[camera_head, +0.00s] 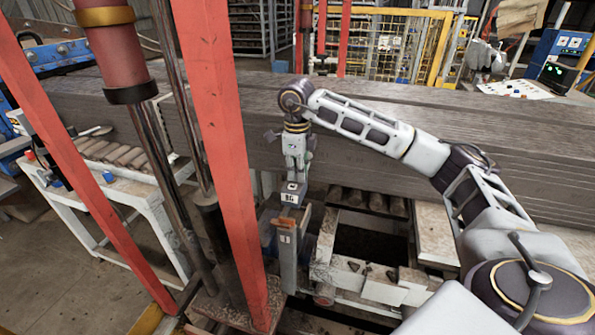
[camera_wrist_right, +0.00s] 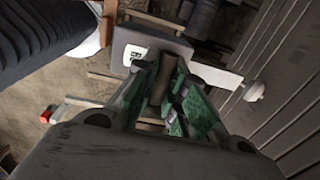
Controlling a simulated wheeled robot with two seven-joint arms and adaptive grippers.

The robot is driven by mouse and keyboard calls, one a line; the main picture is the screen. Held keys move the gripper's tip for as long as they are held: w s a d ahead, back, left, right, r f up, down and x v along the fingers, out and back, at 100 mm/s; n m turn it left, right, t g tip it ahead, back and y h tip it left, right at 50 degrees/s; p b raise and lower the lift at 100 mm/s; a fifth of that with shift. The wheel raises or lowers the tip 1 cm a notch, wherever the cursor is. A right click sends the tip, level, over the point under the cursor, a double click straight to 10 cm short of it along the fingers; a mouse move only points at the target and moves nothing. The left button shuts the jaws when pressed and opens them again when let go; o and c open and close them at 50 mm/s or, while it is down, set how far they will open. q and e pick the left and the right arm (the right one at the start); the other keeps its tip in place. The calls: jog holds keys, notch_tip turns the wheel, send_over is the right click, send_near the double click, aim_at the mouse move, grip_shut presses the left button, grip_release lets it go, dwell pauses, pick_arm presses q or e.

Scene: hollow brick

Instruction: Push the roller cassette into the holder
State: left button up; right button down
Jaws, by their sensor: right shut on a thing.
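My right gripper (camera_head: 291,188) points down in the head view, beside the red upright. In the right wrist view its green-padded fingers (camera_wrist_right: 165,100) are shut around a brown bar-like part (camera_wrist_right: 160,82). The bar seems to belong to the roller cassette, a grey piece with a white label (camera_wrist_right: 122,50); most of it is hidden. Below the gripper in the head view is a narrow upright piece with a brown top (camera_head: 284,223). The holder seems to be the white frame (camera_head: 345,277) with an open dark middle. I cannot tell whether the cassette touches it. My left gripper is out of view.
Red uprights (camera_head: 220,130) stand close left of my right gripper. A long stack of grey boards (camera_head: 480,140) runs behind my right arm. A white table with rollers (camera_head: 120,153) stands at the left. Yellow fencing (camera_head: 385,45) is far back.

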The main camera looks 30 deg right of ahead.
aim_at(297, 186)
jog(key=shift+f, duration=0.45)
jog(key=shift+f+b, duration=1.3)
jog(key=shift+f, duration=0.65)
jog(key=shift+f+b, duration=0.35)
jog(key=shift+f+b, duration=1.65)
jog(key=shift+f, duration=0.7)
dwell(1.6)
jog(key=c, duration=1.4)
grip_release()
jog(key=shift+s, duration=0.1)
jog(key=shift+s+a+r, duration=0.1)
jog(key=shift+a+r, duration=0.05)
jog(key=shift+r, duration=2.85)
jog(key=shift+s+a+r, duration=0.1)
jog(key=shift+r, duration=2.9)
